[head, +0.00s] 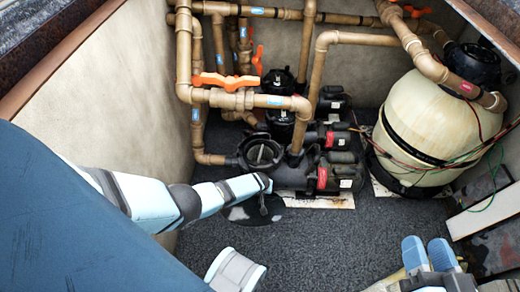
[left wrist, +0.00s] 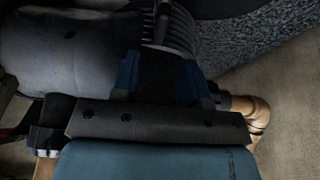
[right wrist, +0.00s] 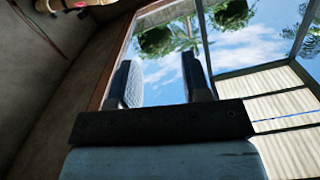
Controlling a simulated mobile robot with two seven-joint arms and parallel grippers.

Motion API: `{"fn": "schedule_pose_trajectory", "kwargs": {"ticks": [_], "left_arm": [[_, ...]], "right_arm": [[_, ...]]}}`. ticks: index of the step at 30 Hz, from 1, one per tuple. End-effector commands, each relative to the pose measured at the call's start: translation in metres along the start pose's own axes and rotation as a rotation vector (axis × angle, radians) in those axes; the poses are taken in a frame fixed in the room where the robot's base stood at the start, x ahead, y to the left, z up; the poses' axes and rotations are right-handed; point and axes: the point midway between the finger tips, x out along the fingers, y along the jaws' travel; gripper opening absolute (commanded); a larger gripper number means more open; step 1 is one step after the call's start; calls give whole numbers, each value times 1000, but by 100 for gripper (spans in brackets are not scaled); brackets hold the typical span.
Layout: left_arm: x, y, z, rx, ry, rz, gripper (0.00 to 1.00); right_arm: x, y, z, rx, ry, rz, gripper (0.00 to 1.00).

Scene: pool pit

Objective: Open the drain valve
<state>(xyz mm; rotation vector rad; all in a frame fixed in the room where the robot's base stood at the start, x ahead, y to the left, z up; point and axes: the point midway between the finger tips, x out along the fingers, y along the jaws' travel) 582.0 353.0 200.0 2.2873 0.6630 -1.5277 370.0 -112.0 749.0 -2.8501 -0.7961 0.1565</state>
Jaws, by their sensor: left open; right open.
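Several orange valve handles sit on the tan pipes in the head view. A long one (head: 222,80) lies along the horizontal pipe left of centre, another (head: 257,58) stands upright behind it, and a third (head: 415,11) is at the top right. I cannot tell which is the drain valve. My right gripper (head: 426,246) is open and empty at the bottom right, well apart from the handles; its spread blue fingers also show in the right wrist view (right wrist: 160,82). My left arm reaches toward the front pump. In the left wrist view my left gripper (left wrist: 158,72) is open, close to a dark grey rounded body.
The black front pump (head: 292,177) and others behind it stand on the pit floor. A large cream filter tank (head: 425,130) with loose wires is at the right. Concrete walls (head: 110,90) close in the pit. The dark floor (head: 340,235) in front is largely clear.

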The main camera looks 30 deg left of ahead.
Motion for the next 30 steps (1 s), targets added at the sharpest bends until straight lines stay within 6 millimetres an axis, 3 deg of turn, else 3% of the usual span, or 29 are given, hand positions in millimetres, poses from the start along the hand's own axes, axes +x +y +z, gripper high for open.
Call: {"fn": "schedule_pose_trajectory", "kwargs": {"ticks": [1,3,10,30], "left_arm": [[-18,-1,-3,-1,0,0,40],[-30,-1,-2,0,0,0,40],[-57,-1,-1,-1,0,-1,40],[-64,-1,0,-1,0,-1,40]], "right_arm": [[-2,-4,-17,14,21,5,44],[-3,-6,-32,12,74,10,44],[-8,-11,-66,1,204,20,44],[-10,-12,-74,-3,248,21,44]]}}
